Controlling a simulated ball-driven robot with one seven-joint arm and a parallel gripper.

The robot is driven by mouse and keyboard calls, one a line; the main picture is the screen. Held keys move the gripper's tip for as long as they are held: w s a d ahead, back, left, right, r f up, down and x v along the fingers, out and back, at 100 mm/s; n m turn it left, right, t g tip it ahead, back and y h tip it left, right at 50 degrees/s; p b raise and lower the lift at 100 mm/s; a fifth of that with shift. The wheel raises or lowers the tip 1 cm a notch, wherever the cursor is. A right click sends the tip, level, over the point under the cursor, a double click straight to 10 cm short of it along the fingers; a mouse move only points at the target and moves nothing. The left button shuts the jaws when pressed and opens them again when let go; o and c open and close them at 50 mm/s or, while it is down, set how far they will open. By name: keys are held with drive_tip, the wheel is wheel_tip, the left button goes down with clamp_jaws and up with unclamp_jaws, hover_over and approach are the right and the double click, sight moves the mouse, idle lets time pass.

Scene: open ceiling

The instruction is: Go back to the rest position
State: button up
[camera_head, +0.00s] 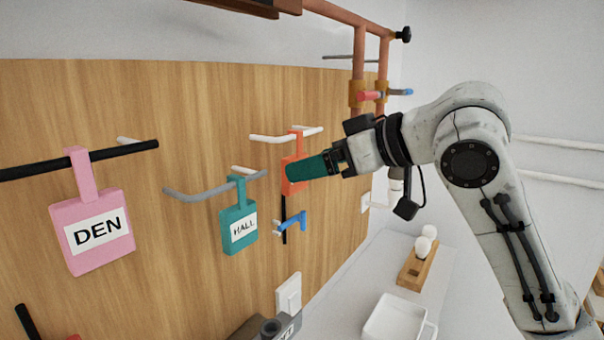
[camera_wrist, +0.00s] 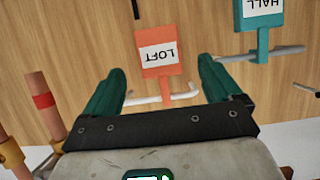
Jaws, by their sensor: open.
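My gripper (camera_head: 305,167) points left toward the wooden board, in front of the orange tag. In the wrist view its two green fingers (camera_wrist: 161,88) stand wide apart with nothing between them gripped. The orange LOFT tag (camera_wrist: 160,53) hangs from a white hook (camera_wrist: 185,96) beyond the fingertips; in the head view the orange tag (camera_head: 291,177) is partly hidden by my fingers. The teal HALL tag (camera_head: 238,225) hangs on a grey hook, and the pink DEN tag (camera_head: 95,230) on a black hook.
Copper pipes (camera_head: 358,62) with valves stand behind my wrist. Below are a white mug (camera_head: 393,318), a wooden holder (camera_head: 415,268) with white knobs, and a wall switch (camera_head: 289,293). White rails run along the right wall.

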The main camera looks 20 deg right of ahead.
drive_tip(key=b+v, duration=0.1)
drive_tip(key=v, duration=0.5)
wheel_tip(320, 180, down, 31)
drive_tip(key=s+m+h, duration=0.2)
drive_tip(key=m+h, duration=0.1)
drive_tip(key=m, duration=0.3)
drive_tip(key=s+d+f+g+h, duration=0.1)
drive_tip(key=s+f+g, duration=0.2)
drive_tip(key=s+f, duration=0.6)
drive_tip(key=s+d+f+m+g+h+b, duration=0.1)
drive_tip(key=s+d+f+g+h, duration=0.1)
drive_tip(key=s+f, duration=0.7)
drive_tip(key=s+d+f+m+g+h, duration=0.1)
drive_tip(key=s+f+g, duration=0.3)
drive_tip(key=s+f, duration=0.6)
drive_tip(key=s+d+h, duration=0.1)
drive_tip(key=s, duration=0.1)
drive_tip(key=shift+s+g+b, duration=0.3)
drive_tip(key=shift+s+g, duration=0.1)
drive_tip(key=shift+d+r, duration=0.1)
